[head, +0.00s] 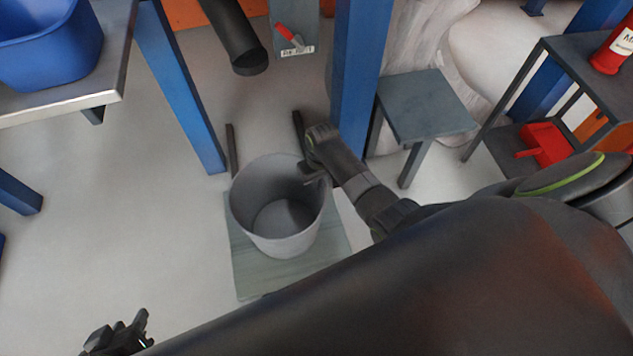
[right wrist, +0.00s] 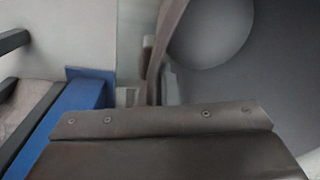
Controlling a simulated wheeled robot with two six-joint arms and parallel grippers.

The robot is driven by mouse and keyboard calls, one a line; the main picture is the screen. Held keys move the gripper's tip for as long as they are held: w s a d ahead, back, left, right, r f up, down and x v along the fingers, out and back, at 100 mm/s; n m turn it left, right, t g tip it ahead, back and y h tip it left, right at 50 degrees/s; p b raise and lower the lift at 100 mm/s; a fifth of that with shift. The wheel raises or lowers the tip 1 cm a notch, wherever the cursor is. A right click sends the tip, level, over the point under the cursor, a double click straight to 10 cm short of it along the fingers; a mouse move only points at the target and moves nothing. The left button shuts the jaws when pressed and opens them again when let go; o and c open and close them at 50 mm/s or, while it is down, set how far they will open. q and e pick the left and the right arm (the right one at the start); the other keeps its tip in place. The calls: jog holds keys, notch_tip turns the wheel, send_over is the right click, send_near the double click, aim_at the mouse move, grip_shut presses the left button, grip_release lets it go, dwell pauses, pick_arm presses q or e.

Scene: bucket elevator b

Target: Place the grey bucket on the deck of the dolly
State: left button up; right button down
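The grey bucket (head: 250,222) is upright and empty over the greenish deck of the dolly (head: 246,282) in the head view. I cannot tell whether its base touches the deck. My right gripper (head: 316,177) is at the bucket's right rim, shut on its wall. In the right wrist view, the bucket wall (right wrist: 172,28) runs between the fingers, with the bucket's inside to the right. My left gripper (head: 118,335) is at the bottom left, away from the bucket. Its opening is unclear.
Two dark bars (head: 232,150) rise at the deck's far end. A blue post (head: 357,75) stands close behind my right gripper. A grey stool (head: 425,105) is to its right. A metal table (head: 110,75) with a blue tub (head: 48,45) is at upper left. Floor left of the deck is clear.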

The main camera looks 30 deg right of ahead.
pick_arm(q)
jog(key=shift+w+r, duration=0.2)
jog(key=shift+w, duration=0.05)
pick_arm(e)
jog(key=c, duration=2.1)
grip_release()
jog(key=shift+f, duration=0.15)
jog(key=o, duration=0.4)
